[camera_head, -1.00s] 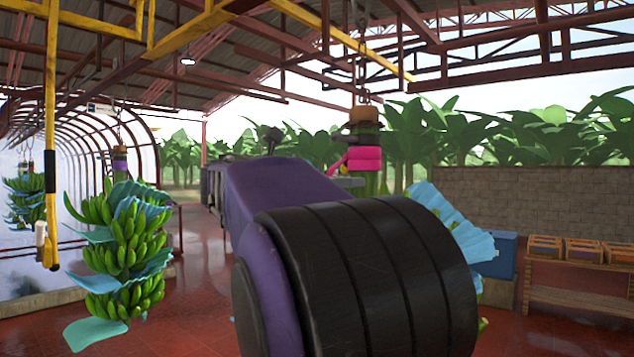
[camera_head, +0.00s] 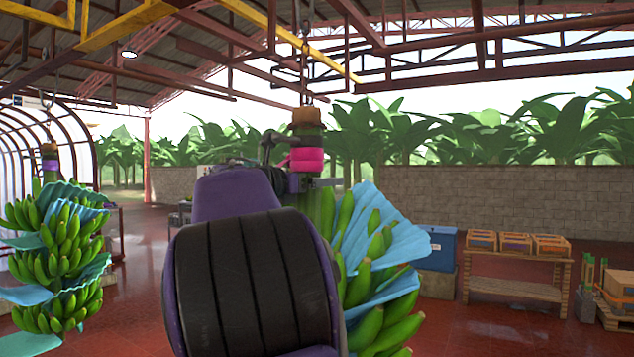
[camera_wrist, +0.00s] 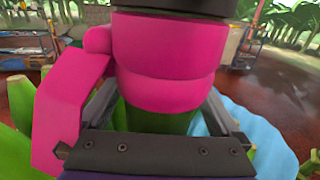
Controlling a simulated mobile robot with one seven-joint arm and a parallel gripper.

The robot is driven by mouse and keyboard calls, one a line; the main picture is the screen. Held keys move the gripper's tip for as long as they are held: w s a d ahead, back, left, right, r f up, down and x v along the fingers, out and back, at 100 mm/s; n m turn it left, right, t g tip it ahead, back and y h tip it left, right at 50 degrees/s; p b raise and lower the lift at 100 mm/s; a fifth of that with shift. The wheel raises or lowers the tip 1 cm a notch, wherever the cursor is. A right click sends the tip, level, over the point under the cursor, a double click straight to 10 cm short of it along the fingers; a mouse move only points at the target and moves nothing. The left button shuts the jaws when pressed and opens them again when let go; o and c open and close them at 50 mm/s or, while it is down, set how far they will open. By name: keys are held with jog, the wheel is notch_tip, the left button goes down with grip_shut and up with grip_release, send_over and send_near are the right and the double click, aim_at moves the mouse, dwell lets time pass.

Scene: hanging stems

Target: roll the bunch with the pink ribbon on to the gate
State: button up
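The bunch with the pink ribbon hangs in the middle of the head view, its green bananas (camera_head: 385,325) partly wrapped in a blue sheet (camera_head: 375,235). The pink ribbon (camera_head: 306,159) is wound around its stem below a brown top. In the wrist view the ribbon (camera_wrist: 165,65) is very close, with a loose tail at the left. My gripper (camera_wrist: 160,105) is spread, one finger at each side of the stem; the fingertips are hidden by the ribbon. Contact with the stem is unclear. The gate is not clearly identifiable.
Another bunch (camera_head: 62,255) with a purple ribbon (camera_head: 50,165) hangs at the left. Yellow overhead rail (camera_head: 270,25) crosses above. A blue box (camera_head: 438,250) and a wooden bench (camera_head: 515,285) with crates stand at the right. Red floor is open between.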

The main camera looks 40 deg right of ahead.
grip_shut()
dwell(0.3)
dwell(0.3)
